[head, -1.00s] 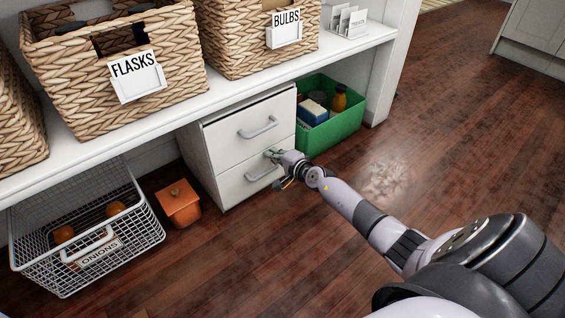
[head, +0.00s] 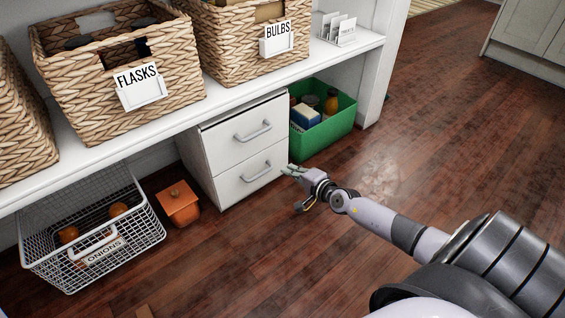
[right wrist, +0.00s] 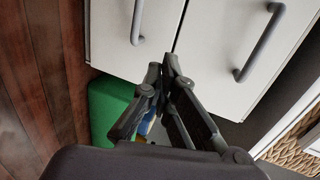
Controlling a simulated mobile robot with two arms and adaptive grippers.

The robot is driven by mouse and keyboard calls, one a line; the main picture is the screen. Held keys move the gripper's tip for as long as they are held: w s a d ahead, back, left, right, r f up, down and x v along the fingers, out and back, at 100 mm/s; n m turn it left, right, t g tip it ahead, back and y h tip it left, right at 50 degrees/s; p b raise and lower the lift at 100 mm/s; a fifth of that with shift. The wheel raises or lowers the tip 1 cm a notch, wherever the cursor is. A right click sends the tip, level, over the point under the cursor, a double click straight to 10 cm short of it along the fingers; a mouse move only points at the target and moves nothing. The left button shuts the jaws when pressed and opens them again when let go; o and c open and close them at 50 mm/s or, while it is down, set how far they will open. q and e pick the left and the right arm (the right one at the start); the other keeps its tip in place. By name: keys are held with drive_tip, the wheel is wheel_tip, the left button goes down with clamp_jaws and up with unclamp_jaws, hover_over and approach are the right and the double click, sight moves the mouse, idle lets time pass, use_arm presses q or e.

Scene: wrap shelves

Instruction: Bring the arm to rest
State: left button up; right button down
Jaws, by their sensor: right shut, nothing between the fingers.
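My right gripper (head: 290,170) is in front of the white two-drawer cabinet (head: 207,160), close to the right end of its lower drawer. It is shut and empty, and no contact with the cabinet shows in the head view. In the right wrist view its fingers (right wrist: 162,75) meet in front of the cabinet's drawer fronts (right wrist: 197,45). Both drawers look closed, and their bar handles stand free of the fingers. My right arm (head: 385,222) reaches in from the lower right. My left gripper does not show.
A green bin (head: 330,133) with several items stands right of the cabinet. A lidded orange pot (head: 178,204) and a wire onion basket (head: 95,262) stand to the left. The white shelf (head: 190,116) overhangs, bearing wicker baskets. The wood floor at right is clear.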

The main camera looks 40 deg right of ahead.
drive_tip(key=shift+s+r, duration=0.2)
drive_tip(key=shift+s, duration=0.5)
